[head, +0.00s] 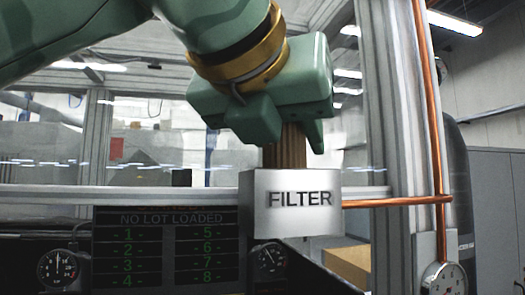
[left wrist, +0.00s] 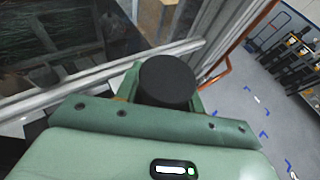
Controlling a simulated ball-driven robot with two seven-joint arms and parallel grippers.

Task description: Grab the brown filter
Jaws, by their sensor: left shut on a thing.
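The brown filter (head: 287,152) is a ribbed upright cylinder in the head view. My left gripper (head: 290,132) comes down from above and is shut on its upper part. The filter's lower end is hidden at the metal housing labelled FILTER (head: 290,222); I cannot tell whether it sits inside or just behind the front plate. In the left wrist view a dark round cap, the filter's top (left wrist: 167,80), shows between the green jaws of the left gripper (left wrist: 165,98). My right gripper is not in view.
A copper pipe (head: 395,203) runs right from the housing to a vertical pipe and a gauge (head: 443,279). A dark display panel (head: 165,245) stands left of the housing. A cardboard box (head: 348,264) is behind, lower right. Metal frame posts and glass stand around.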

